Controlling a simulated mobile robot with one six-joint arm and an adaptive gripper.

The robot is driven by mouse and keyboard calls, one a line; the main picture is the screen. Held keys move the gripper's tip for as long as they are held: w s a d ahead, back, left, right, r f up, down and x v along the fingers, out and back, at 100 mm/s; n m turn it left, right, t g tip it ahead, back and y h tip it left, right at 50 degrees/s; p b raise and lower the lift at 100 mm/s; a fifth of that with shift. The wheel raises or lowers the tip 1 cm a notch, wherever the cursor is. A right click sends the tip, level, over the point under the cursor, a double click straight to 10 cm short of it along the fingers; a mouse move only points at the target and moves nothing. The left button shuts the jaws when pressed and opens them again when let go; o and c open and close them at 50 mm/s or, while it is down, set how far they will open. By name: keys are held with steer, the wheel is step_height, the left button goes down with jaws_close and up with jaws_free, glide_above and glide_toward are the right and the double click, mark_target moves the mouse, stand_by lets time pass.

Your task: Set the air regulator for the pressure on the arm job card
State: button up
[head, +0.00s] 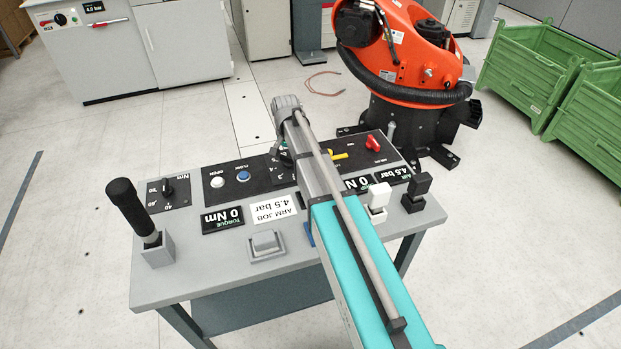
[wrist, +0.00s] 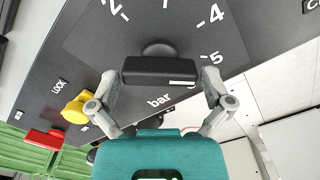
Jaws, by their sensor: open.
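The black air regulator knob (wrist: 158,70) sits on a dark dial plate (wrist: 110,40) marked in bar, with 2, 4 and 5 readable. A short white line shows on the right part of its bar-shaped grip. My gripper (wrist: 161,84) is open, its fingers on either side of the knob. The left finger is very close to it; I cannot tell if it touches. A gap shows on the right. The white job card (head: 265,208) reads ARM JOB 4.5 bar, upside down in the head view. The AIR display (head: 393,175) reads 4.5 bar. My arm hides the knob there.
A yellow lever (wrist: 77,108) marked LOCK and a red handle (wrist: 45,138) are left of the knob. The grey console (head: 200,278) also carries a black-handled lever (head: 130,208), buttons and a torque display (head: 222,219). An orange robot arm (head: 400,50) stands behind.

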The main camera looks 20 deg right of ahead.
mark_target(289, 156)
steer(key=n, duration=0.5)
steer(key=shift+n, duration=0.4)
steer(key=n, duration=1.5)
steer(key=shift+n, duration=0.3)
step_height(289, 156, up, 14)
steer(key=p, duration=1.4)
steer(key=s+d+f+m+b, duration=0.1)
steer(key=s+f+m+b, duration=0.1)
steer(key=s+m, duration=1.2)
steer(key=shift+s+d+f+m+b, duration=0.2)
steer(key=shift+s+f+m+b, duration=0.15)
steer(key=shift+s, duration=4.35)
